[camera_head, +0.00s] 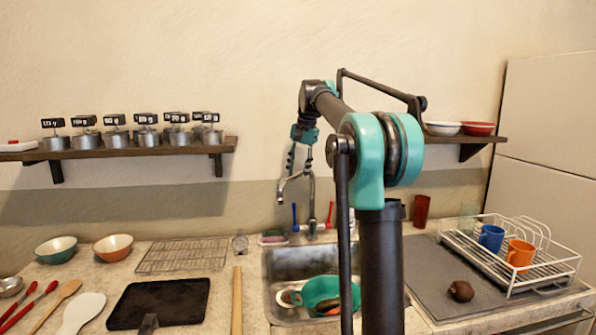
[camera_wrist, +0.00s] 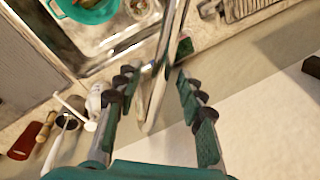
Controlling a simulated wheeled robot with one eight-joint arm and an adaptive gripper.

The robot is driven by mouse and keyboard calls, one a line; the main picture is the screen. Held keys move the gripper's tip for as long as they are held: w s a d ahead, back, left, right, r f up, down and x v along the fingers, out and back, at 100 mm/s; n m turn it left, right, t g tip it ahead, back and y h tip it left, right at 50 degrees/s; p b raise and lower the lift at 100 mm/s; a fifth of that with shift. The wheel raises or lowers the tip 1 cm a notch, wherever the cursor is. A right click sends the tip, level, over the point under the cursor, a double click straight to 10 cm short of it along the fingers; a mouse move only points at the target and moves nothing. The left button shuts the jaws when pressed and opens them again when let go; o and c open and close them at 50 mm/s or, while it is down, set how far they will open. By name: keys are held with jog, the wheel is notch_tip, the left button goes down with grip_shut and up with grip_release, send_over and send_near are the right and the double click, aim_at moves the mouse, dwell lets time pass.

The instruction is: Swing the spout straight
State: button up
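The metal faucet stands behind the sink (camera_head: 278,262), and its spout (camera_head: 293,178) bends out to the left with its tip turned down. Its red and blue handles sit low on either side of the post. My gripper (camera_head: 300,160) points down just above the spout. In the wrist view, my gripper's two fingers (camera_wrist: 152,78) are apart, and the shiny spout (camera_wrist: 158,95) shows between them. I cannot tell whether either finger touches it.
A dish rack (camera_head: 515,255) with blue and orange mugs stands at right. Bowls, a wire rack (camera_head: 183,256) and a dark tray (camera_head: 160,302) are at left. A shelf (camera_head: 120,152) holds several metal weights.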

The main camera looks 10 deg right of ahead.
grip_shut()
jog(key=shift+s+d, duration=0.1)
dwell(0.4)
jog(key=s+d+n+g, duration=0.1)
jog(key=s+d+n, duration=0.1)
jog(key=d+n, duration=0.5)
jog(key=shift+d+n, duration=0.3)
jog(key=shift+s, duration=0.1)
dwell(0.3)
grip_release()
